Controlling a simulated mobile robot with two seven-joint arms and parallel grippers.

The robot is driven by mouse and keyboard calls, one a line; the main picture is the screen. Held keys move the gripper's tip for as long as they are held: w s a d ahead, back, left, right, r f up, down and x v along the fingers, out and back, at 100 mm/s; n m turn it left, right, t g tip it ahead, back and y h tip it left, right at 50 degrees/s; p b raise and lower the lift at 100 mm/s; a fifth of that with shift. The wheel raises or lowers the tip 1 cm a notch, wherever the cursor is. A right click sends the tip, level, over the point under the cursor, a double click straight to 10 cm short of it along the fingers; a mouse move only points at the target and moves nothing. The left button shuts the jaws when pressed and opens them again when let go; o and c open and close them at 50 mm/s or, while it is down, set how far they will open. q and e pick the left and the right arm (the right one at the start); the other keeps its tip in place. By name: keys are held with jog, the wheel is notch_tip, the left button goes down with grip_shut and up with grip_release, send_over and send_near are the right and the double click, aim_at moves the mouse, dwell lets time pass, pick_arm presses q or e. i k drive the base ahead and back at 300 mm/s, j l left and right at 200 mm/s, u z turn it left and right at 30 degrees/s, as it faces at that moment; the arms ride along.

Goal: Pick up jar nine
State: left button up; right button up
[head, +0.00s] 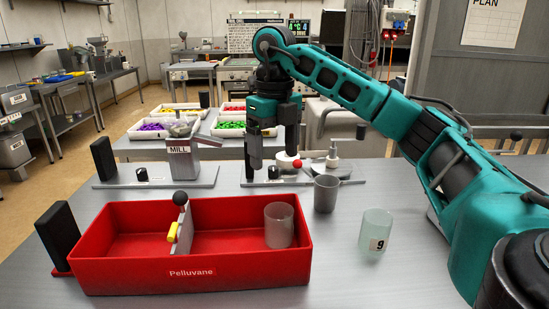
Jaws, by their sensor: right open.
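Jar nine (375,231) is a pale, greenish translucent jar with a "9" label on its front. It stands upright on the grey table at the right, clear of the red bin. My right gripper (273,165) hangs from its teal arm above the table, pointing down. Its fingers are apart with nothing visible between them. It is left of jar nine and farther back, behind the red bin. My left gripper does not show.
A red bin (190,274) labelled Pelluvane holds a clear jar (279,226) and a black-knobbed divider. A grey cup (326,194) stands between the bin and jar nine. A mill (182,160) stands behind. The table around jar nine is bare.

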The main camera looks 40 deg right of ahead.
aim_at(376, 224)
jog(key=k, duration=1)
